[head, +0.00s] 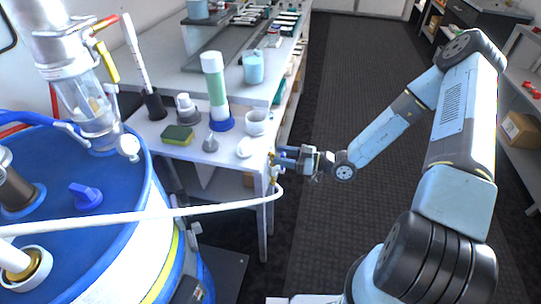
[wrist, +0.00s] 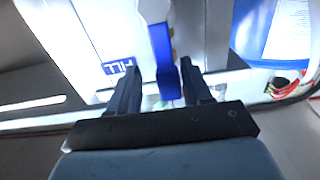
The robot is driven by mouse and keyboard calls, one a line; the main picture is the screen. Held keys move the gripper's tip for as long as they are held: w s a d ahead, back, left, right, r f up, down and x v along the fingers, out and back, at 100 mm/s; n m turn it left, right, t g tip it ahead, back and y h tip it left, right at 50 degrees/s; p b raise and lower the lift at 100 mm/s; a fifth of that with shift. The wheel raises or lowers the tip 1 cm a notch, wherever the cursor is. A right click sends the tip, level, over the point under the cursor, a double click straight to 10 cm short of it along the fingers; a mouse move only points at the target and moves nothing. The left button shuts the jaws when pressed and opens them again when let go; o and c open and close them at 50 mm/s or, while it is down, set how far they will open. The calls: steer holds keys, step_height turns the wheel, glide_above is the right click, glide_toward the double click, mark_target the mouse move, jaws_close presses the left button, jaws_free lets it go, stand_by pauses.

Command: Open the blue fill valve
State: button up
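The blue fill valve's handle (wrist: 163,50) is a flat blue lever in the wrist view, below a white rounded part. A blue label reading FILL (wrist: 118,66) is to its left. My gripper (wrist: 160,66) is open, with one finger on each side of the lever. Gaps show beside the lever, and I cannot tell whether either finger touches it. In the head view my gripper (head: 283,157) is at the front right corner of the white bench, by small brass fittings (head: 272,168). The handle is hard to make out there.
A white hose (head: 170,213) runs from the blue drum (head: 110,240) to the fittings. The white bench (head: 150,130) holds a green cylinder (head: 215,85), a sponge (head: 177,135) and cups. The dark floor mat (head: 340,90) is clear. Coloured cables (wrist: 290,85) lie right in the wrist view.

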steer(key=shift+s, duration=0.1)
steer(key=s+d, duration=0.2)
steer(key=d, duration=1.1)
steer(key=shift+s+d, duration=0.25)
steer(key=shift+d, duration=0.05)
steer(key=shift+f, duration=0.1)
